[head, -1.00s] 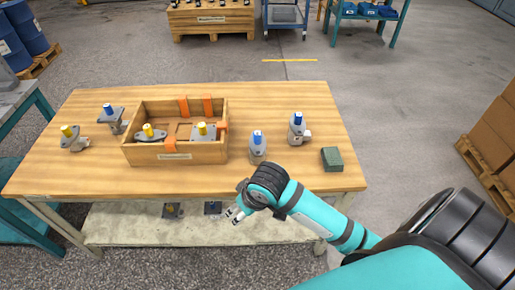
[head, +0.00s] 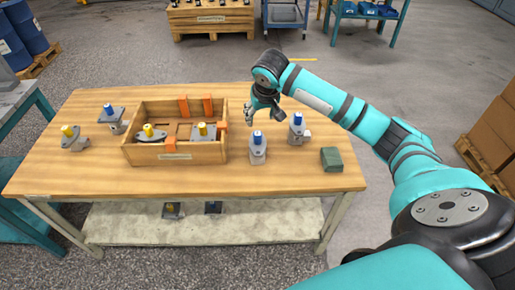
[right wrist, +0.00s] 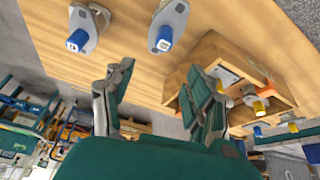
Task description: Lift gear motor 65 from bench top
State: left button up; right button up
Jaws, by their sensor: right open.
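Several motors stand on the wooden bench top (head: 110,175). Two grey ones with blue caps are right of the wooden box: a nearer motor (head: 258,152) and another motor (head: 297,130) a little behind it. Blue-capped motors also show in the right wrist view, one at top left (right wrist: 79,42) and one at top middle (right wrist: 164,38). Their numbers are too small to read, so I cannot tell which is 65. My right gripper (head: 262,117) is open and empty, above the bench beyond the nearer motor. My left gripper is out of view.
The wooden box (head: 162,157) with orange dividers holds yellow-capped motors. Another blue-capped motor (head: 110,117) and a yellow-capped motor (head: 73,138) stand at the left. A green block (head: 331,159) lies near the right edge. Motors also sit on the lower shelf (head: 125,225).

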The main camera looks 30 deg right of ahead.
aim_at(258, 133)
jog(key=x, duration=0.6)
jog(key=shift+w+f, duration=0.1)
jog(key=shift+f, duration=0.05)
jog(key=shift+w+f+p, duration=0.2)
jog(key=shift+f+p, duration=0.1)
jog(key=shift+f, duration=1.05)
jog(key=shift+w+f+p, duration=0.25)
jog(key=shift+f+p, duration=0.05)
jog(key=shift+f, duration=1.05)
grip_shut()
jog(key=shift+d+r, duration=0.1)
jog(key=shift+r, duration=0.05)
